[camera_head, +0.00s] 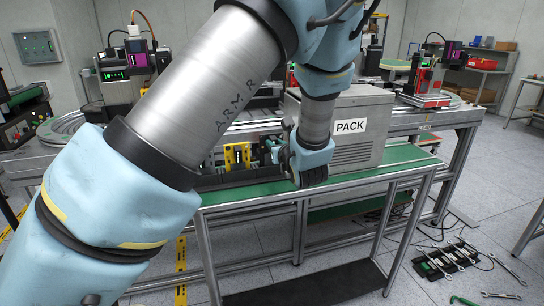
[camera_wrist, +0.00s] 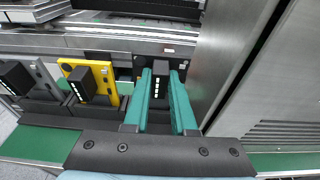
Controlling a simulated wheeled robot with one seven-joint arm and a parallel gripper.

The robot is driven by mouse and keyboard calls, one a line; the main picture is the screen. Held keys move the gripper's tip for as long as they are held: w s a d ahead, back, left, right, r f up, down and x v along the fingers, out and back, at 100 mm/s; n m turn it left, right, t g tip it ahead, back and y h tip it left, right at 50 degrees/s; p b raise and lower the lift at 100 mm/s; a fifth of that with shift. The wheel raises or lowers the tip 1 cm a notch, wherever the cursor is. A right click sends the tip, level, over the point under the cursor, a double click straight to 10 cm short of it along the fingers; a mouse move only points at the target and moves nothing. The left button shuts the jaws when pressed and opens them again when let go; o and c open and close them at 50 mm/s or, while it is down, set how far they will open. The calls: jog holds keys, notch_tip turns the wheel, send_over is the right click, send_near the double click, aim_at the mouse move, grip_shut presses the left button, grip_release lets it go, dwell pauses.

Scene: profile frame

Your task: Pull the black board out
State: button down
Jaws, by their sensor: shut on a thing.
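The black board (camera_wrist: 158,86) stands upright in the wrist view, with a black block bearing a column of white marks on its front. My gripper (camera_wrist: 161,76) has its two teal fingers on either side of this block, closed on it. In the head view my gripper (camera_head: 270,150) is at the rack on the green bench, left of the PACK box; my wrist hides most of the black board there. A yellow board (camera_wrist: 101,71) and a grey board (camera_wrist: 44,76), each with a black block, stand to the left in the wrist view. The black board's lower part is hidden.
A conveyor (camera_head: 430,117) runs behind.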

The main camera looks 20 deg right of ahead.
jog(key=shift+s+r+p, duration=0.15)
jog(key=shift+r+p, duration=1.05)
jog(key=shift+r, duration=0.8)
jog(key=shift+r, duration=0.1)
